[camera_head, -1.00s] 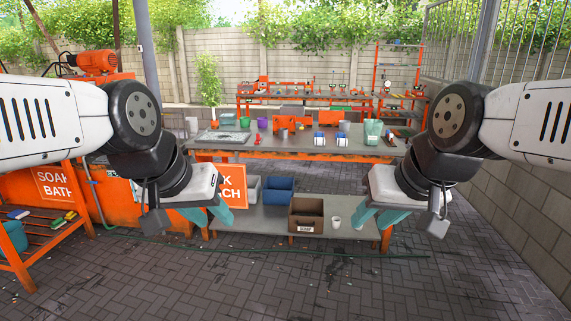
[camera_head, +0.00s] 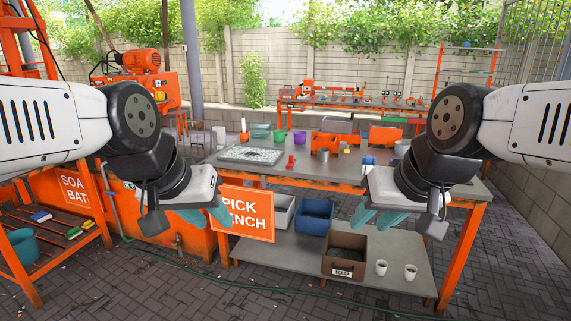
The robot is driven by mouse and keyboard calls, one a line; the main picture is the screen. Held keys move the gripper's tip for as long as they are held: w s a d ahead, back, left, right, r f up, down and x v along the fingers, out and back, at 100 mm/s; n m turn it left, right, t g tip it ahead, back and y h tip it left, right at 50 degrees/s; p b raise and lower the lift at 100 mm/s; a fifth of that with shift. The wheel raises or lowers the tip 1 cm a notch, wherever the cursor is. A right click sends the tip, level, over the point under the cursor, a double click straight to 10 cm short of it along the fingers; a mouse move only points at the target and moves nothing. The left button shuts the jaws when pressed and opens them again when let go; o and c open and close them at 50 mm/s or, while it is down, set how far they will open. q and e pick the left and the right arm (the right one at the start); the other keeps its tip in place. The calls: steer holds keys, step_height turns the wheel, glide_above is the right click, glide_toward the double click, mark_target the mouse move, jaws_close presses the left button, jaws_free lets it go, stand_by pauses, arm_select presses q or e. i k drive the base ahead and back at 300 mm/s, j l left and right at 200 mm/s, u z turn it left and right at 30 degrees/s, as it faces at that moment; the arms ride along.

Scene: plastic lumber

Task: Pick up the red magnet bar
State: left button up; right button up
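A small red object (camera_head: 291,162) stands on the grey top of the pick bench (camera_head: 310,173); it may be the red magnet bar, but it is too small to be sure. My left gripper (camera_head: 206,216) has teal fingers spread apart and empty, in front of the bench's left end. My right gripper (camera_head: 374,218) also has its teal fingers apart and empty, in front of the bench's right part. Both grippers are well short of the red object. My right arm hides part of the bench top.
On the bench are a grey tray (camera_head: 250,155), orange holders (camera_head: 325,143), and cups. The lower shelf holds a blue bin (camera_head: 314,214), a brown scrap box (camera_head: 344,254) and white cups (camera_head: 410,272). An orange "PICK BENCH" sign (camera_head: 243,213) hangs in front. Open paving lies before the bench.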

mark_target(291, 162)
steer(key=i+l, duration=0.2)
steer(key=i, duration=0.3)
steer(key=i+l, duration=0.25)
steer(key=i, duration=0.25)
steer(key=i+l+u, duration=0.1)
steer(key=i, duration=0.4)
steer(key=i+l, duration=0.65)
steer(key=i, duration=0.3)
steer(key=u, duration=0.05)
